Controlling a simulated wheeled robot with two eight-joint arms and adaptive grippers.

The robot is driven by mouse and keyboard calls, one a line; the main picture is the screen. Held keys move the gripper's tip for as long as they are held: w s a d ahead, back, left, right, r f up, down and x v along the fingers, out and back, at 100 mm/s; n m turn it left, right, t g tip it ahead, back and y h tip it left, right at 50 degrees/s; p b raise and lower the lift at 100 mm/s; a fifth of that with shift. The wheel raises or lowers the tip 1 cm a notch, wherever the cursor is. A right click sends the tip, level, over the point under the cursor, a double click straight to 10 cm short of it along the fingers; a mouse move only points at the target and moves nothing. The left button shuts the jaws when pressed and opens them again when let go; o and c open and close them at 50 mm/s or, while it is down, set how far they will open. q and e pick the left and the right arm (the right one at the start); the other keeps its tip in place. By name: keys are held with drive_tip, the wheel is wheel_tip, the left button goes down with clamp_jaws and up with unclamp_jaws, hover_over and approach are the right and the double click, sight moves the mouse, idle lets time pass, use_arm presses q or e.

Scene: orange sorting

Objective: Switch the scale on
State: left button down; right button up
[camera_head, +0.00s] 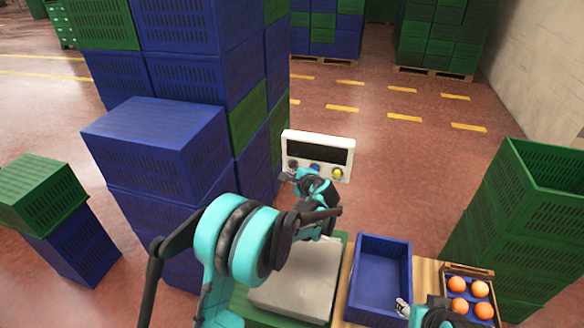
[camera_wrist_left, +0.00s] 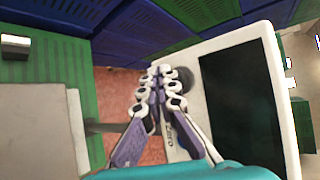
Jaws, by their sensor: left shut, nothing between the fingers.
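The scale's white display box (camera_head: 345,165) stands behind the scale's grey plate (camera_head: 300,275). Its screen (camera_head: 318,150) is dark. Below the screen are a dark button, a blue button (camera_head: 314,168) and a yellow button (camera_head: 338,173).
A blue crate (camera_head: 384,240) and a small crate of oranges (camera_head: 468,268) stand right of the plate. Stacked green crates (camera_head: 530,230) rise at the right. Tall blue and green crate stacks (camera_head: 160,125) stand close at the left. The floor behind the display is clear.

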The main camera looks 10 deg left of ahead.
use_arm(q)
drive_tip(key=shift+w, duration=0.15)
drive_tip(key=shift+w, duration=0.3)
drive_tip(key=shift+w, duration=0.55)
idle(1.0)
drive_tip(key=shift+s, duration=1)
drive_tip(key=shift+s+a+b, duration=0.1)
drive_tip(key=shift+s+b, duration=0.3)
drive_tip(key=shift+s, duration=2.1)
